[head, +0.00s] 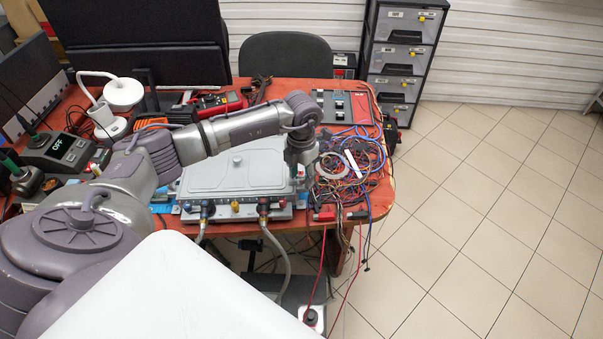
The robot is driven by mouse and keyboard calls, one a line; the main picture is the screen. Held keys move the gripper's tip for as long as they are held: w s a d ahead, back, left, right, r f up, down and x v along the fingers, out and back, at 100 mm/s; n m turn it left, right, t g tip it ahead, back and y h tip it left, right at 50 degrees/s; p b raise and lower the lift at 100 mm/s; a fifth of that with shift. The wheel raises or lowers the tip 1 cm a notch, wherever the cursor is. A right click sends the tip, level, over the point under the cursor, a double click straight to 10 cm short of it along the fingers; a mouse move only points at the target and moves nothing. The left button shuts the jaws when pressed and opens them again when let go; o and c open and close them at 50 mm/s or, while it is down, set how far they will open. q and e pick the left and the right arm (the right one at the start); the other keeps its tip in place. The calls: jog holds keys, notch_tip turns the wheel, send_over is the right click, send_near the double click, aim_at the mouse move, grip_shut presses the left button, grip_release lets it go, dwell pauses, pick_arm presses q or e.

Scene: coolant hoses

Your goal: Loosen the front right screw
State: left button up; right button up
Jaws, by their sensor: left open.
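A grey metal box (235,182) with a flat lid sits near the front edge of the red table. Two hoses (275,242) hang from dark connectors (264,206) on its front side. My left gripper (300,172) points down at the right end of the box, and its wrist and fingers cover part of that end. It is open, with nothing seen between its fingers. The front right screw cannot be made out; it is too small or hidden by the gripper. I cannot tell whether the fingers touch the box. My right gripper is out of view.
A tangle of coloured wires (350,165) lies right of the box, with red leads hanging over the edge. A panel (345,107) and a red multimeter (218,103) lie behind. A soldering station (60,150) stands left. The tiled floor at right is clear.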

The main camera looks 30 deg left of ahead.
pick_arm(q)
grip_shut()
